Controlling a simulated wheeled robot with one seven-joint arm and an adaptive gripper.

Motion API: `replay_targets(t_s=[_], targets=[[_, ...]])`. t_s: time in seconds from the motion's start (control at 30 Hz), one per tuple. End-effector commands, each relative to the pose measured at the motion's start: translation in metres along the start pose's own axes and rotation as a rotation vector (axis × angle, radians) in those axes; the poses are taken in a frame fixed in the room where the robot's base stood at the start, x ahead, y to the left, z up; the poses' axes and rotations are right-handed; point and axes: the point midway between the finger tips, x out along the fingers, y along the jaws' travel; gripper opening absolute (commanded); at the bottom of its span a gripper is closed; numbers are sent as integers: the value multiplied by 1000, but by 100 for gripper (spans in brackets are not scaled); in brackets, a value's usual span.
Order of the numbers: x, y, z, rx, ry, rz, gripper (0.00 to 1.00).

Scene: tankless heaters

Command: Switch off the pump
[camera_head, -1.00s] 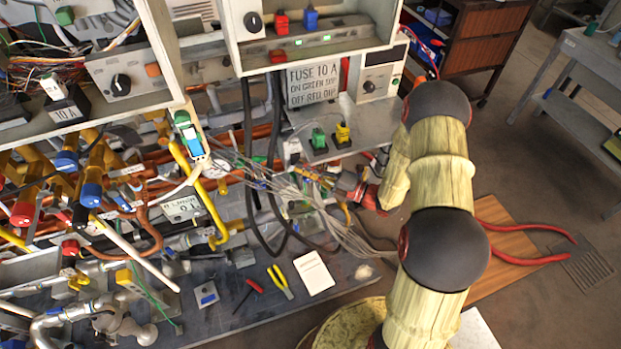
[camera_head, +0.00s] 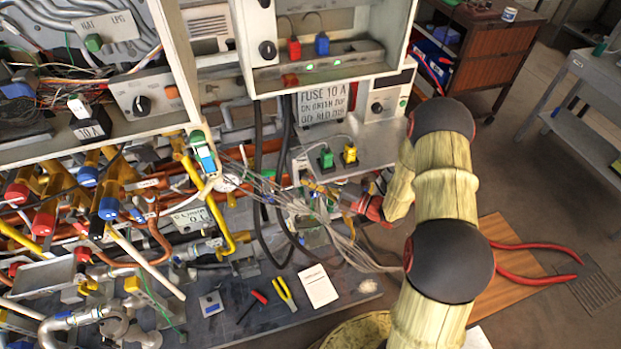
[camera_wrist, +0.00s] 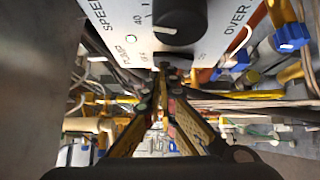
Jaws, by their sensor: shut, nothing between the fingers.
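In the wrist view a white control panel (camera_wrist: 120,22) carries a big black knob (camera_wrist: 180,22), a small pale round light or button, and the words SPEED, PUMP and OVER. Below the knob, at the panel's lower edge, is a small dark switch (camera_wrist: 176,60) beside the PUMP lettering. My gripper (camera_wrist: 164,78) is shut and empty, its tips just below the switch; I cannot tell whether they touch it. In the head view my gripper (camera_head: 308,186) points left among pale cables. I cannot make out the pump switch there.
Pale loose cables (camera_head: 350,245) hang around my gripper. Coloured pipes and valves crowd the left. A grey cabinet (camera_head: 325,75) and a FUSE 10 A sign (camera_head: 320,105) are above. Pliers (camera_head: 285,293) and a white card (camera_head: 318,286) lie on the bench.

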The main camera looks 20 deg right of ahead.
Motion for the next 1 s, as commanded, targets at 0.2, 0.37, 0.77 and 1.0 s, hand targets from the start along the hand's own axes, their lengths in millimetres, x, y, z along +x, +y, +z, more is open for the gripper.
replay_targets(t_s=[0.2,0.37,0.77,1.0], targets=[[-7,4,-5,0,2,0,0],[-24,11,-19,3,6,0,0],[-102,17,-17,1,5,0,0],[-121,18,-17,0,7,0,0]])
